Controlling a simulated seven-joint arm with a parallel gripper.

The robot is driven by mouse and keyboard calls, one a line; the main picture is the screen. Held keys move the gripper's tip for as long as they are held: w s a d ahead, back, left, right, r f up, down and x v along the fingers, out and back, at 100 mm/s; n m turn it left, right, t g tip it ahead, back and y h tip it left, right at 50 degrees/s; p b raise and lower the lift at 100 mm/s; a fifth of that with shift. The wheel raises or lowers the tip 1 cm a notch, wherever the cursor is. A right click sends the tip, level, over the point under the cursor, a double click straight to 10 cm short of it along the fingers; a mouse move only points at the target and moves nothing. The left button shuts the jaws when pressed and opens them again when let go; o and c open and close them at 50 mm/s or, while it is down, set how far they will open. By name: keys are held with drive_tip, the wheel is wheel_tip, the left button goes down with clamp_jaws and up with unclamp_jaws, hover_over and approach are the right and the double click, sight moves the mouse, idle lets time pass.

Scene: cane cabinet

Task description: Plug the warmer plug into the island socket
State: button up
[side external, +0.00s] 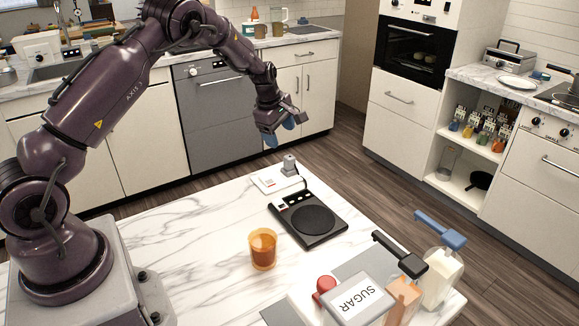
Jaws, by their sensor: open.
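The warmer (308,218) is a flat black unit with a round plate, lying on the marble island. The island socket (270,181) is a low white block with a red mark, just behind the warmer. The warmer plug (289,165) is a small grey upright piece at the socket's right end. I cannot tell whether it is seated in the socket or only stands at it. A dark cord shows beside it. My gripper (279,134) has blue fingers and is open and empty. It hangs above and slightly left of the plug, apart from it.
On the island (190,232), an amber glass (263,249) stands left of the warmer. A sugar container (358,298), a red-topped item (324,287), a milk-coloured jar (441,277) and dark and blue-handled tools crowd the front right. The island's left middle is clear.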

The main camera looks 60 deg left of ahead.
sight(289, 157)
drive_tip(key=n, duration=0.9)
drive_tip(key=r+n, duration=0.1)
drive_tip(key=n, duration=0.3)
drive_tip(key=shift+a+n+h, duration=0.2)
drive_tip(key=shift+n+h, duration=0.1)
drive_tip(key=shift+n, duration=0.1)
drive_tip(key=x, duration=0.7)
drive_tip(key=shift+f, duration=0.45)
drive_tip(key=shift+w+x, duration=0.2)
drive_tip(key=shift+x, duration=2.4)
drive_tip(key=shift+d, duration=0.1)
